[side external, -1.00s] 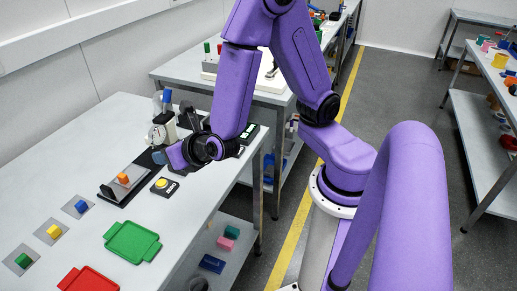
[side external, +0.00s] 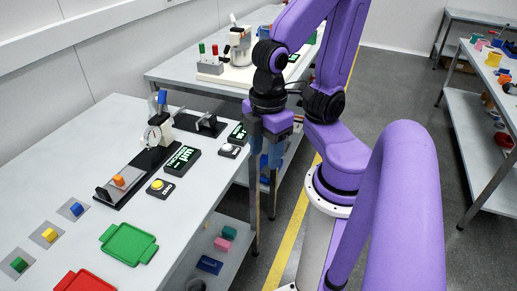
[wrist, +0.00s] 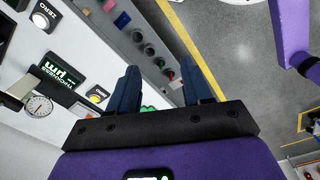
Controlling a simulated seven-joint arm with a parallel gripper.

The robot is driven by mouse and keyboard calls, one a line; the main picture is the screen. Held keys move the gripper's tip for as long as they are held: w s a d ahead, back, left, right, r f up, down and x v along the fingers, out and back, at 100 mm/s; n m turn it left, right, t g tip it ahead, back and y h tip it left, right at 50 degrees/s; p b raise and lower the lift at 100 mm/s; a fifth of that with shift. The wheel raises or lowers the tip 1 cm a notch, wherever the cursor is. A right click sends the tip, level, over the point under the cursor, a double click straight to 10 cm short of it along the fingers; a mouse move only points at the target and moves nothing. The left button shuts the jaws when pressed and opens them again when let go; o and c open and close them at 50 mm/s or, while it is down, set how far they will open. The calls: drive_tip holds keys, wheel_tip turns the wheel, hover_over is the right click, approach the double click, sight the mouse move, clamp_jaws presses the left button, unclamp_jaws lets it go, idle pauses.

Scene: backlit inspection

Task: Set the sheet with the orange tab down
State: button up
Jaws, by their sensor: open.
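The orange tab (side external: 119,181) stands on a small grey sheet at the near-left end of the long black base (side external: 148,171) of the dial gauge stand (side external: 155,133). My gripper (side external: 265,158) is well to the right of it, beyond the table's right edge, with its fingers pointing down. In the wrist view my gripper (wrist: 160,64) shows two dark blue fingers apart with nothing between them.
Sheets with blue (side external: 76,209), yellow (side external: 49,235) and green (side external: 19,264) tabs lie on the table's left. Green (side external: 128,244) and red (side external: 83,283) trays lie in front. A thickness display (side external: 182,159), yellow button (side external: 157,186) and white button (side external: 229,149) stand right of the gauge.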

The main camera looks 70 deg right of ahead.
drive_tip(key=shift+s+a, duration=0.1)
drive_tip(key=shift+s, duration=0.05)
drive_tip(key=w+a+f+m+y, duration=0.2)
drive_tip(key=w+a+f+y, duration=0.1)
drive_tip(key=a, duration=0.6)
drive_tip(key=m+t+h, duration=0.3)
drive_tip(key=m+t, duration=0.8)
drive_tip(key=t, duration=0.1)
approach(119, 177)
drive_tip(key=shift+a+x, duration=0.15)
drive_tip(key=shift+x, duration=0.75)
drive_tip(key=shift+a+x, duration=0.15)
drive_tip(key=shift+x, duration=0.8)
drive_tip(key=shift+d+x, duration=0.1)
drive_tip(key=shift+x, duration=1.25)
drive_tip(key=shift+d+x, duration=0.15)
drive_tip(key=shift+x, duration=1.2)
